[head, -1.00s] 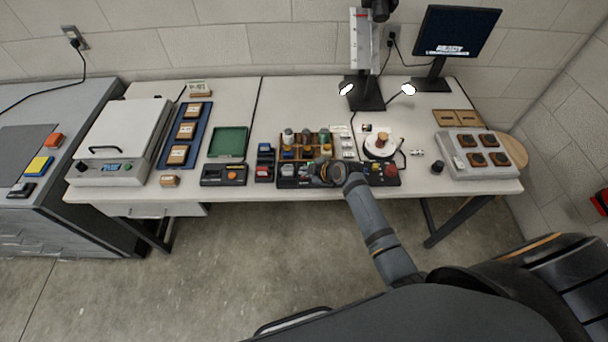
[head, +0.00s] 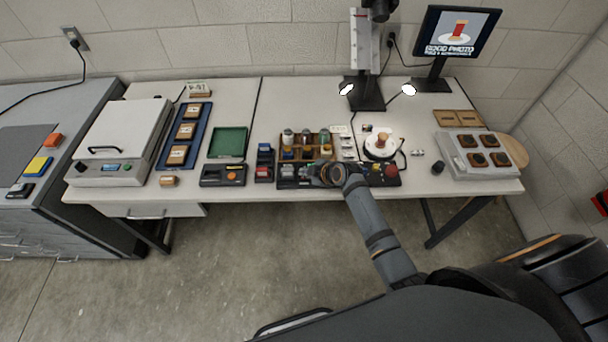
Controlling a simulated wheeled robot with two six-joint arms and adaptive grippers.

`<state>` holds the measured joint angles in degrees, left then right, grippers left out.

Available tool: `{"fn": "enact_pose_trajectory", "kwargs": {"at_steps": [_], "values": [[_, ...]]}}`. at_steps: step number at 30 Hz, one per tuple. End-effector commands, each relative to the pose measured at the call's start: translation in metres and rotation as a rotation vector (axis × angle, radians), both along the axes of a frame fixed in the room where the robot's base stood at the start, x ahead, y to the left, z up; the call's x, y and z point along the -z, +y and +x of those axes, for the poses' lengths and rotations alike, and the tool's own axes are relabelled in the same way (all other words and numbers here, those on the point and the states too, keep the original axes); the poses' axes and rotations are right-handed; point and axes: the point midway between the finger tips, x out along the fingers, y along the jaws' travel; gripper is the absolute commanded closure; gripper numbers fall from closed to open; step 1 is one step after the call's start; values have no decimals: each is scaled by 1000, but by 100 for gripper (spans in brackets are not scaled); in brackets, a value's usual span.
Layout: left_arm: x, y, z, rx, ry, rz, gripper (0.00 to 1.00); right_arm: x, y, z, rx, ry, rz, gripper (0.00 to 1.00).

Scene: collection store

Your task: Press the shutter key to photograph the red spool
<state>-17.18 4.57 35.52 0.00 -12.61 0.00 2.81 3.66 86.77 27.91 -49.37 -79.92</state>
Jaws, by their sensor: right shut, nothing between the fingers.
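The monitor (head: 459,32) at the back right shows a picture of a red spool and the words "GOOD PHOTO". A small spool, orange-brown in this light, (head: 382,139) stands on the round white turntable (head: 381,153) under the camera stand (head: 364,70). My right gripper (head: 312,174) is shut and empty, low over the dark key panel (head: 345,183) at the table's front edge. It hides part of the panel, so I cannot tell whether it touches the shutter key. A red button (head: 391,171) shows at the panel's right end. My left gripper is not in view.
A wooden rack (head: 303,150) with several spools stands behind my right gripper. A green tray (head: 228,142) and a blue tray (head: 186,134) lie left. A grey case (head: 480,154) is at the right.

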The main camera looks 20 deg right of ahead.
Motion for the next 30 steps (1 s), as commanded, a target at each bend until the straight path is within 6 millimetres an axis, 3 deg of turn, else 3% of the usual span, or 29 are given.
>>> {"fn": "enact_pose_trajectory", "kwargs": {"at_steps": [7,20,30], "values": [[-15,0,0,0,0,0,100,-16,0,0,1,0,-1,100],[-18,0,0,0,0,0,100,-20,0,0,0,0,0,100],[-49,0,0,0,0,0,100,-54,0,0,0,0,0,100]]}}
